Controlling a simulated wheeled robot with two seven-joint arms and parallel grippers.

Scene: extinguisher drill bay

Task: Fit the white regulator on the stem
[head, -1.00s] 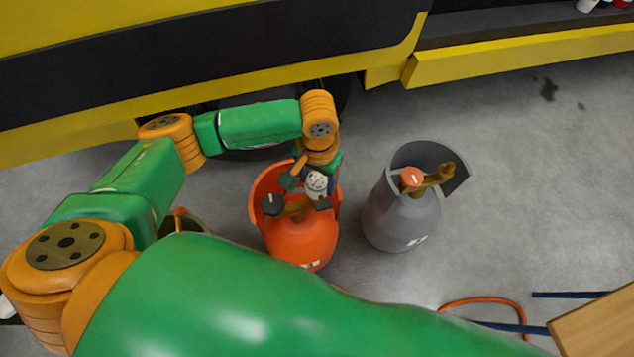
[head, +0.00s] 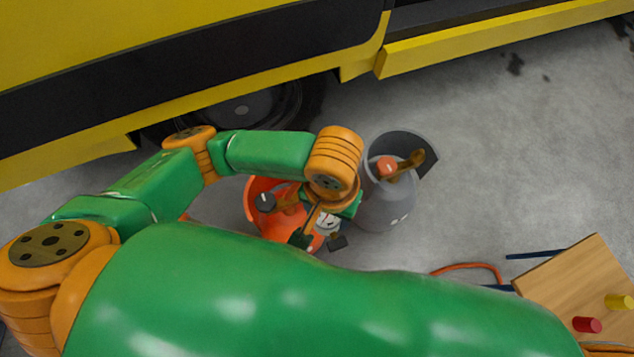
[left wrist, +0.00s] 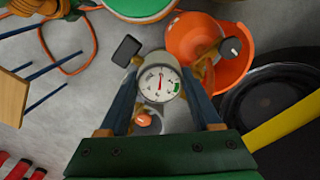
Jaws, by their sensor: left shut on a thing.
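The white regulator (head: 327,223) has a round gauge face with a red needle, which shows clearly in the left wrist view (left wrist: 159,84). My left gripper (head: 320,232) is shut on it, one finger on each side. A dark knob (left wrist: 127,50) sticks out beside the gauge. The regulator is over the near right side of the orange cylinder (head: 262,224), apart from its brown stem (head: 290,203) and black knob (head: 265,202). The grey cylinder (head: 384,212) stands to the right, with a brown stem (head: 408,164) and red knob (head: 387,167). My right gripper is not seen.
The yellow and black vehicle (head: 250,80) with its wheel borders the back. A wooden table (head: 570,285) with a red and a yellow piece stands at right. An orange hose (head: 465,268) lies on the floor. The floor right of the grey cylinder is clear.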

